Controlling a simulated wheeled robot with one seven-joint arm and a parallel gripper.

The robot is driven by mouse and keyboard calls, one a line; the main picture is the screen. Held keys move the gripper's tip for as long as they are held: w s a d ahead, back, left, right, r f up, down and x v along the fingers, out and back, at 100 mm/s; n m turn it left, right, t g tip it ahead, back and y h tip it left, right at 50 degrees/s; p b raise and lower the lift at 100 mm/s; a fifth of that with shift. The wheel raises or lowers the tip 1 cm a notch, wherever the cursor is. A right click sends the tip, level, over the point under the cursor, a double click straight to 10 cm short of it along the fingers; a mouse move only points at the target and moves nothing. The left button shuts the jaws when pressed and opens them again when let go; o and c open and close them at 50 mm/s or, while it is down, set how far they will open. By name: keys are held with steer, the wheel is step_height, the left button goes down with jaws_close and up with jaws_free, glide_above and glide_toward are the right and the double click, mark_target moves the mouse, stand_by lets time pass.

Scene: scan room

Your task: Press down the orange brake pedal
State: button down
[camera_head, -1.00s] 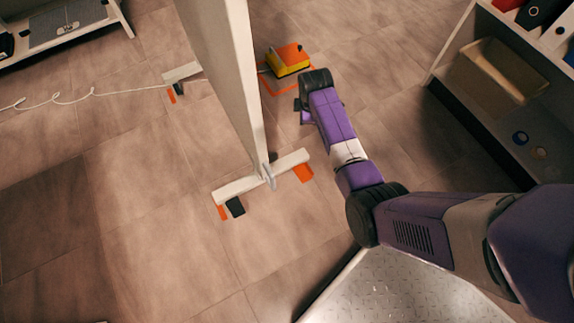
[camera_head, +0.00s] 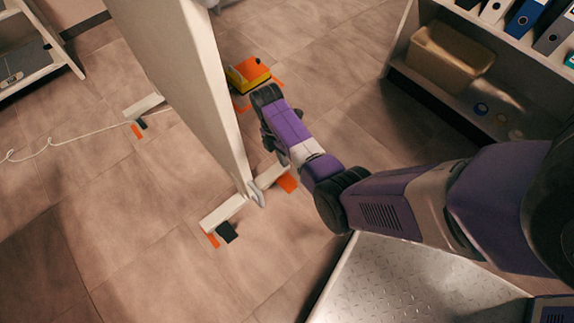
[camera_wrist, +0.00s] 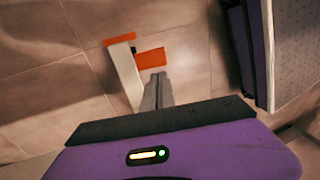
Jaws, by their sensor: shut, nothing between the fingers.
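The white upright panel (camera_head: 190,90) stands on white feet. At its near foot (camera_head: 222,212), a flat orange pad (camera_head: 286,182) lies on the right side, and a small orange piece (camera_head: 212,240) sits at the left end beside a black one. In the wrist view, a white foot (camera_wrist: 127,76) shows with an orange pad (camera_wrist: 152,58) on its right and an orange strip (camera_wrist: 119,39) across its end. My gripper (camera_wrist: 157,76) is shut and empty; its tips appear just below the orange pad in the picture. I cannot tell their height.
A yellow box with an orange top (camera_head: 247,74) sits on the floor behind my arm, within orange floor marks. A shelf unit with a tan bin (camera_head: 450,62) stands at the right. A white cable (camera_head: 70,141) runs across open floor at the left.

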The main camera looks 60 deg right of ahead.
mark_target(292, 187)
steer(key=b+x, duration=0.7)
steer(key=x, duration=0.6)
steer(key=shift+s+f, duration=0.1)
steer(key=shift+f, duration=0.15)
steer(key=shift+s, duration=0.1)
steer(key=shift+s+a+f+t+p, duration=0.1)
steer(key=shift+s+t+p, duration=0.4)
steer(key=shift+p, duration=0.65)
steer(key=shift+s+a+f+t+h+p, duration=0.1)
steer(key=shift+s+f+t+h+p, duration=0.1)
steer(key=shift+f+t+h+p, duration=0.65)
steer(key=shift+w+r+t+y+b, duration=0.15)
steer(key=shift+w+t+y+b, duration=0.1)
steer(key=shift+y+b, duration=0.1)
steer(key=shift+r, duration=0.1)
steer(key=shift+r+p, duration=0.7)
steer(key=shift+p, duration=0.2)
